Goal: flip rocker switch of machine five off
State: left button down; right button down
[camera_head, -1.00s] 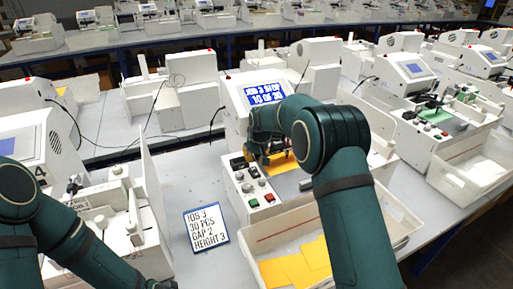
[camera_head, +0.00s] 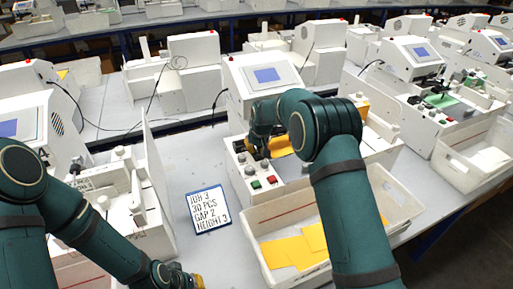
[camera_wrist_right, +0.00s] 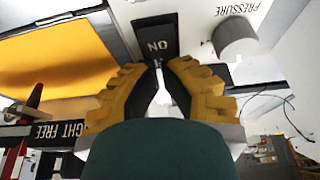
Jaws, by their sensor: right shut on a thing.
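The white machine with a blue screen (camera_head: 266,75) stands in the middle of the head view. In the right wrist view the black rocker switch (camera_wrist_right: 157,36) with an upside-down "ON" mark is right at my fingertips. My right gripper (camera_wrist_right: 162,68) is shut at the rocker's near edge, its yellow ribbed fingers close together; they partly hide the switch. My left gripper (camera_head: 188,280) is low at the left, its fingers too small to read.
A white bin (camera_head: 377,213) with orange sheets (camera_head: 290,252) stands before the machine. Another white machine (camera_head: 30,118) is at the left. In the wrist view a PRESSURE knob (camera_wrist_right: 234,40) is beside the switch.

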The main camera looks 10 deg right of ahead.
aim_at(257, 151)
pick_arm(q)
jog(key=shift+w, duration=0.1)
pick_arm(e)
jog(key=shift+s, duration=0.2)
jog(key=shift+s+d+r, duration=0.15)
jog(key=shift+s+r, duration=0.15)
jog(key=shift+s, duration=0.25)
